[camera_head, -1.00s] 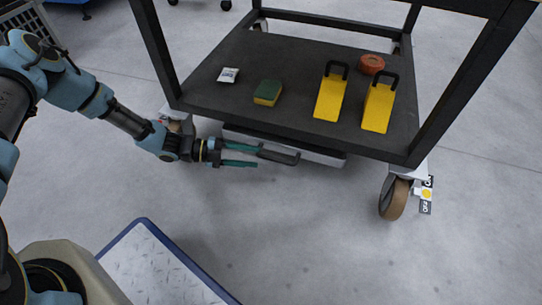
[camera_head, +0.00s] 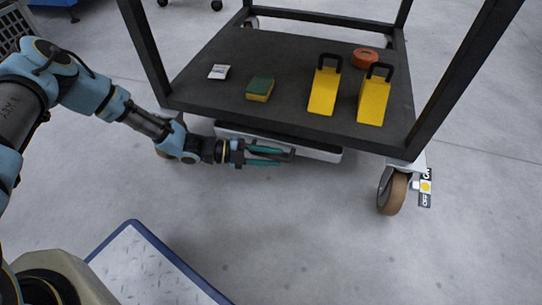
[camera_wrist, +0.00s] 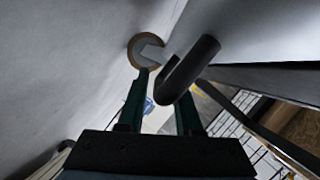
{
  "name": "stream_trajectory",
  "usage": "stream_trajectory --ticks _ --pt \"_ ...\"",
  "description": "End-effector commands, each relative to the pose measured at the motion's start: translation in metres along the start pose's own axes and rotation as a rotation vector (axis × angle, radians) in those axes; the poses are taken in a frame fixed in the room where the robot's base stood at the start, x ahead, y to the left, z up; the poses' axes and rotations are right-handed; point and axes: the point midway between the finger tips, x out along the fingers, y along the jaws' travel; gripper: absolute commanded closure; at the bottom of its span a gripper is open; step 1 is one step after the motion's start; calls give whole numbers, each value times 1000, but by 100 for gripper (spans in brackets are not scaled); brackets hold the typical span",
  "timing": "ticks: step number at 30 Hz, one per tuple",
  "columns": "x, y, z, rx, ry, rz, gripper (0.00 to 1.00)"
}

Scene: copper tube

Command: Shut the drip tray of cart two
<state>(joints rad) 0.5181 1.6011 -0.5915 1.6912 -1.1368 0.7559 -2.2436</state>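The drip tray (camera_head: 322,154) is a pale, shallow drawer with a dark top edge, slung under the lower shelf of the cart (camera_head: 225,100). Its dark bar handle (camera_head: 290,153) is at the front, partly covered by my gripper. In the wrist view the rounded handle (camera_wrist: 192,68) is large and close, just beyond and partly between the fingers. My gripper (camera_head: 278,157) points right along the tray front. Its two teal fingers are apart, and they also show in the wrist view (camera_wrist: 163,88). I cannot tell whether they touch the handle. How far the tray stands out is unclear.
The shelf holds two yellow wedges (camera_head: 323,92) (camera_head: 373,100), a sponge (camera_head: 260,89), an orange roll (camera_head: 365,58) and a small white packet (camera_head: 218,72). A caster (camera_head: 392,193) with an ON/OFF tag (camera_head: 426,187) stands at right. A blue-edged plate (camera_head: 150,265) lies front left. Floor between is clear.

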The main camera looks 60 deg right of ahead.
Motion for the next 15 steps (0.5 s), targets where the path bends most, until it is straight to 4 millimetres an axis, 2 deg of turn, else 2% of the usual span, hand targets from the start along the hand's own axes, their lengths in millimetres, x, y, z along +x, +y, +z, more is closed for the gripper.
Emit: stream_trajectory --ticks 1,8,15 --pt "0 0 0 0 0 0 73" --pt "0 0 0 0 0 0 99" --pt "0 0 0 0 0 0 100"
